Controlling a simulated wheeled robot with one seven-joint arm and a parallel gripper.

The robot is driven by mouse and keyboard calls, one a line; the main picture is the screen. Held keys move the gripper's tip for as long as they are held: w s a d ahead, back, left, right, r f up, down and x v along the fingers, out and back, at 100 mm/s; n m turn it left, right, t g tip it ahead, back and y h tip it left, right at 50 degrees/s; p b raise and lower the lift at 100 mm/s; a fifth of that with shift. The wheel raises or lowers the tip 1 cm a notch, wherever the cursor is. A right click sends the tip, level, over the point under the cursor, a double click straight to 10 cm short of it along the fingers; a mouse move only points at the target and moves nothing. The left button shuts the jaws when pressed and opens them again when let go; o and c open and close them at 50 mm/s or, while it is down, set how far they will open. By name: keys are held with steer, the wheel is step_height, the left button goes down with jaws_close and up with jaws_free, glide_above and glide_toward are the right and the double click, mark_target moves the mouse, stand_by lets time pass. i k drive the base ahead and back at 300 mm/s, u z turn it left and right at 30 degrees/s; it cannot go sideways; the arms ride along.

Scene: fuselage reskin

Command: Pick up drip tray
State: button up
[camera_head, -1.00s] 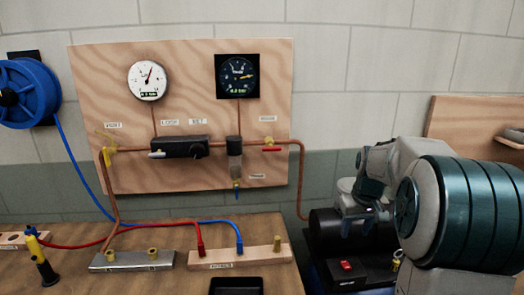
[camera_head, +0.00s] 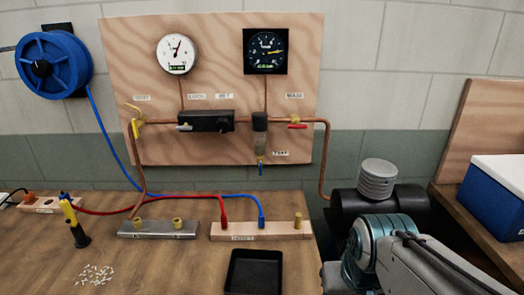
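The drip tray, a shallow black rectangular tray (camera_head: 255,272), lies flat on the wooden bench at the bottom middle of the head view. It looks empty, and its near edge is close to the bottom of the picture. My arm comes in from the lower right, and its links show to the right of the tray, apart from it. My gripper is out of view, so I cannot see its fingers.
A wooden block with fittings (camera_head: 260,231) and a metal manifold (camera_head: 157,229) stand behind the tray, with red and blue hoses. A yellow-black tool (camera_head: 74,222) stands left, near scattered small white pieces (camera_head: 95,275). A black compressor tank (camera_head: 380,210) is at right.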

mark_target(251, 271)
steer(key=z, duration=1.65)
steer(key=k, duration=1.25)
steer(key=u, duration=2.15)
steer(key=i, duration=0.5)
